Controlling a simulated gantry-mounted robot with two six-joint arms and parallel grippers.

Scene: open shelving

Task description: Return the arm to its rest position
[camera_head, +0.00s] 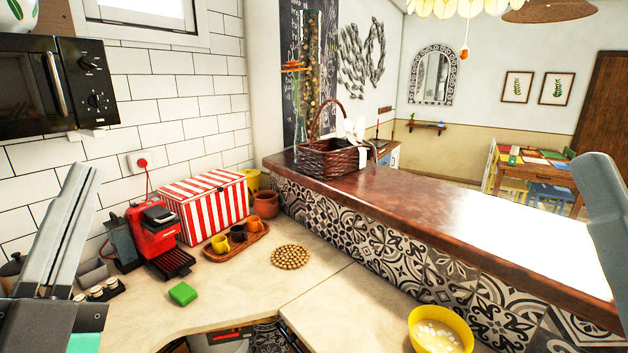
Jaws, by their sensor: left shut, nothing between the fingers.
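My left gripper (84,172) rises at the left edge of the head view. Its grey fingers point up and lie together, shut and empty. It is in front of the counter's left end and touches nothing that I can see. A grey part of my right arm shows at the right edge, in front of the raised bar top. I cannot make out the state of its fingers.
A red coffee machine (156,236), green block (183,293), cup tray (258,238) and striped box (203,205) stand on the counter. A yellow bowl (440,330) is at the front right. The raised bar top (400,205) holds a wicker basket (330,160).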

